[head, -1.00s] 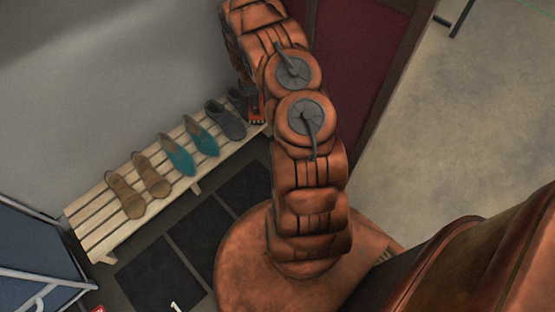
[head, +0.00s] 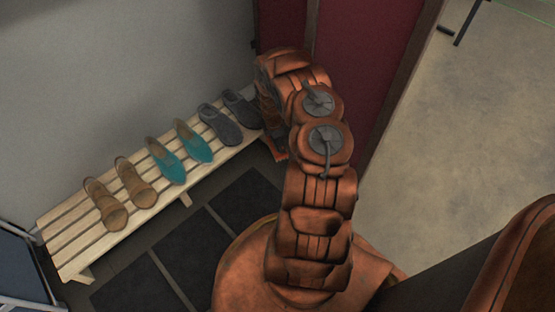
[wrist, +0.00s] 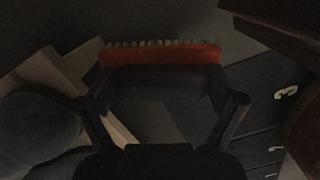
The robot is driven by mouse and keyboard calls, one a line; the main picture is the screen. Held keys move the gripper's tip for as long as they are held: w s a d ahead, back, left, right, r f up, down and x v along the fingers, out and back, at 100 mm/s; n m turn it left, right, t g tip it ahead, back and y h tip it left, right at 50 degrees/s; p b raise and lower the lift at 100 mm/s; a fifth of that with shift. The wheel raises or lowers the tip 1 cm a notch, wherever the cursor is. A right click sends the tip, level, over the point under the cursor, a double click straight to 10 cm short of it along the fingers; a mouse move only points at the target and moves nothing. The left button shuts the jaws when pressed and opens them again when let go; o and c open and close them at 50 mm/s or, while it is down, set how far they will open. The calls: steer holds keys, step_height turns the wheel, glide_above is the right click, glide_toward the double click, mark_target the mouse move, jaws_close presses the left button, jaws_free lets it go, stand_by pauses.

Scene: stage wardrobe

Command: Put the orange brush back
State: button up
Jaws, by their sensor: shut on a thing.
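The orange brush (wrist: 160,55) is in my gripper (wrist: 163,100) in the wrist view. It lies crosswise at the fingertips, with a row of pale bristles along its far edge. The gripper is shut on it, and its dark fingers show on both sides. In the head view my arm hides most of the gripper and brush, near the right end of the slatted bench (head: 84,236). The wrist view shows the held brush close to the bench slats (wrist: 62,72) and a grey shoe (wrist: 38,122).
The bench carries brown sandals (head: 136,183), teal shoes (head: 165,160) and grey slippers (head: 221,127). Dark panels (head: 200,240) lie on the floor before it; pale numerals (wrist: 286,91) show on dark panels in the wrist view. A dark red panel (head: 362,60) stands behind my arm.

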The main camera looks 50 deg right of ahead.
step_height(320, 180, down, 9)
steer(key=b, duration=0.4)
steer(key=shift+a+r, duration=0.1)
steer(key=shift+r, duration=0.1)
steer(key=o, duration=1.2)
